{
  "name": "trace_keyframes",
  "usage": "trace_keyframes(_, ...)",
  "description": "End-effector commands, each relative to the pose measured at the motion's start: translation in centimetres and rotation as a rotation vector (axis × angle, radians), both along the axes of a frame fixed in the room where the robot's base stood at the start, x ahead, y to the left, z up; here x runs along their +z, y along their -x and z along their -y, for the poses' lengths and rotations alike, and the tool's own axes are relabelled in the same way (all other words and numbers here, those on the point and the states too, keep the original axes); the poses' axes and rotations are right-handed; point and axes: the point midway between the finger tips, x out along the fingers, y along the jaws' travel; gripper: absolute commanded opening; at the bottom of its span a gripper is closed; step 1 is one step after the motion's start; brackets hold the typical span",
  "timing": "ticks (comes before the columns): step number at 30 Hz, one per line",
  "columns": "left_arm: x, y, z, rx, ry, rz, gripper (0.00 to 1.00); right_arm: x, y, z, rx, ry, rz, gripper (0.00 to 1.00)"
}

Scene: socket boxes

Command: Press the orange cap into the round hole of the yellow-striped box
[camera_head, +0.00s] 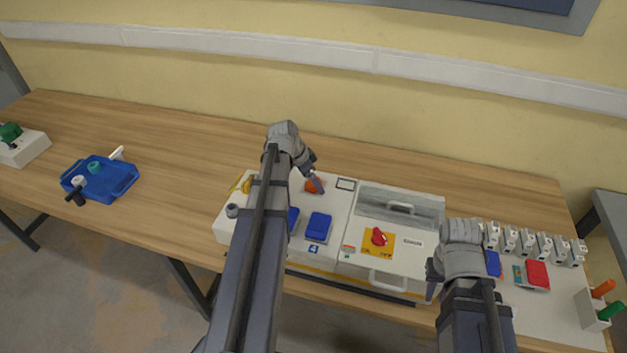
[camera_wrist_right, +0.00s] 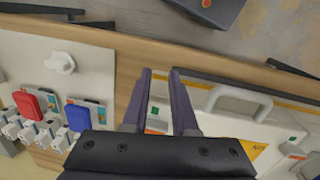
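The yellow-striped box (camera_head: 340,222) is a wide white box on the table with a yellow stripe along its lower front edge. Part of it shows in the right wrist view (camera_wrist_right: 215,122). The orange cap (camera_head: 314,186) is at the box's back left, right at the fingertips of my left gripper (camera_head: 316,182). I cannot tell whether the fingers grip it or whether it sits in a hole. The round hole is not clearly visible; my left arm covers part of the box. My right gripper (camera_head: 433,284) is open and empty by the box's front right, also in its wrist view (camera_wrist_right: 160,75).
The box carries blue covers (camera_head: 319,226), a red knob on a yellow plate (camera_head: 376,242) and pale handles (camera_head: 387,281). A panel with several white switches (camera_head: 543,246) stands to the right. A blue tray (camera_head: 118,182) lies left; the table between is clear.

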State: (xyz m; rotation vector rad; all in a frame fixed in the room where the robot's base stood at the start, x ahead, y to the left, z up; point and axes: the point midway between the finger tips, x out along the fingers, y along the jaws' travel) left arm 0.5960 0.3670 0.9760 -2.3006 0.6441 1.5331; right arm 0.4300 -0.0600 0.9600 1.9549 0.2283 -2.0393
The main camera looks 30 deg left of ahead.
Motion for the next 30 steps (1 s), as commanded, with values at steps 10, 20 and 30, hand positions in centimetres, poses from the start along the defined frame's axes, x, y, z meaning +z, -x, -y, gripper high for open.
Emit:
trace_keyframes(10, -0.1, 0.2, 0.3, -0.005, 0.004, -0.006, 1.00, -0.1, 0.0, 0.0, 0.000, 0.000, 0.000, 0.26)
trace_keyframes(20, 0.9, 0.5, 0.1, -0.004, 0.004, -0.006, 1.00, 0.9, 0.0, 0.0, 0.000, 0.000, 0.000, 0.26)
trace_keyframes(30, 5.0, 1.7, -0.8, -0.001, 0.002, -0.002, 1.00, 5.0, 0.0, 0.0, 0.001, 0.000, 0.000, 0.26)
